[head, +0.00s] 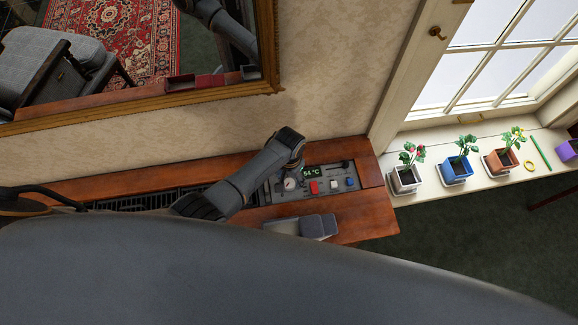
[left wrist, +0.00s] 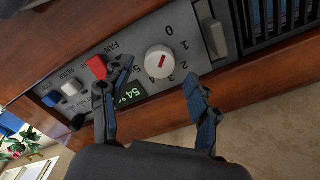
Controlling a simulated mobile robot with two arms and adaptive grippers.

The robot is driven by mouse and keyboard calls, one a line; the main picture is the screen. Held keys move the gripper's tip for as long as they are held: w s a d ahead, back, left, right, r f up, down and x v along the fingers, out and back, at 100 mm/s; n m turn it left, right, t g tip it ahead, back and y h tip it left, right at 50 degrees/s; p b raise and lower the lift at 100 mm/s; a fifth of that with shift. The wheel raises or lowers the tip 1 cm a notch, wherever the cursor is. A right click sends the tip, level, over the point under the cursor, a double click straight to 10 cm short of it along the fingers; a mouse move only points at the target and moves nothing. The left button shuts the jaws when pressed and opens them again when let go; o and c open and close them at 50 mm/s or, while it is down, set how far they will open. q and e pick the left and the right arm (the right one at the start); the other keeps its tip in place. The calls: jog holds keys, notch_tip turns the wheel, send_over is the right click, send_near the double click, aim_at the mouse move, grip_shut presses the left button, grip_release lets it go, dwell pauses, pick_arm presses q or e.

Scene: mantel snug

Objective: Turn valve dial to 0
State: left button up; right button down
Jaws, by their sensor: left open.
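The valve dial is a round white knob (left wrist: 161,60) with a red mark, on a grey control panel (left wrist: 135,45).
A grey box (head: 318,226) sits in front. Potted plants (head: 455,170) stand on the window sill at right.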

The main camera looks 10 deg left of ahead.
aim_at(289, 183)
pick_arm(q)
notch_tip(289, 183, up, 9)
dwell(0.4)
jog(key=shift+s, duration=0.15)
dwell(0.4)
